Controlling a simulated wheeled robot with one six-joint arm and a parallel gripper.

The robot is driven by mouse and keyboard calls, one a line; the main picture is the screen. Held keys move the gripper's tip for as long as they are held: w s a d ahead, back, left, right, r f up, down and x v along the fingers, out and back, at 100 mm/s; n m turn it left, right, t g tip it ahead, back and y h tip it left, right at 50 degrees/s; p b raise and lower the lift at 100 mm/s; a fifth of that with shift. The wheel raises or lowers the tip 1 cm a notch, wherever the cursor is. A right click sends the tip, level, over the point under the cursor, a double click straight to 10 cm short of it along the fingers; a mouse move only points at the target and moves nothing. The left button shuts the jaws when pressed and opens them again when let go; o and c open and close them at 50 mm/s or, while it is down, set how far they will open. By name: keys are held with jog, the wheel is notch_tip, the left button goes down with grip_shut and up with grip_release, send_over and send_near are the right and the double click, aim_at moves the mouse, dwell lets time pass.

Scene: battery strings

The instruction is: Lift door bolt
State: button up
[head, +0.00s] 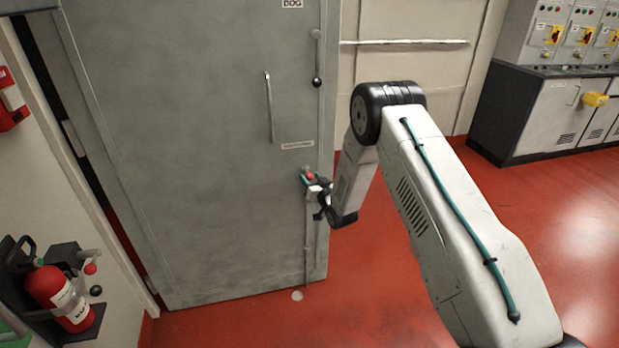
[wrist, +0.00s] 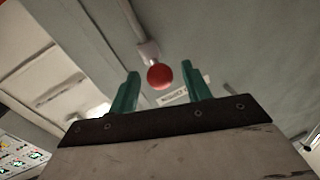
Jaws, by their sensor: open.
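The door bolt (head: 307,250) is a thin vertical rod low on the right side of the grey door (head: 200,150). Its red ball knob (head: 310,176) is at the top, by my gripper (head: 306,176). In the wrist view the red knob (wrist: 160,76) shows between the green fingertips of my gripper (wrist: 159,84), with a clear gap on each side. My gripper is open and holds nothing. I cannot tell how deep the knob sits between the fingers. Part of the bolt is hidden behind my gripper in the head view.
A door handle (head: 269,107) and a lever with a black knob (head: 317,80) are higher on the door. A fire extinguisher (head: 60,297) hangs at the lower left. Grey cabinets (head: 545,115) stand at the back right. The red floor (head: 560,215) is clear.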

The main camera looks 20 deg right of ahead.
aim_at(309, 173)
jog(key=shift+w+a, duration=0.15)
jog(key=shift+w, duration=0.7)
grip_shut()
jog(key=shift+w+r, duration=0.1)
jog(key=shift+r, duration=2.3)
jog(key=shift+c, duration=0.3)
grip_release()
jog(key=shift+o, duration=0.3)
jog(key=shift+f, duration=0.1)
jog(key=s+d, duration=0.1)
jog(key=s, duration=0.6)
jog(key=shift+s+d, duration=0.25)
jog(key=shift+s, duration=0.15)
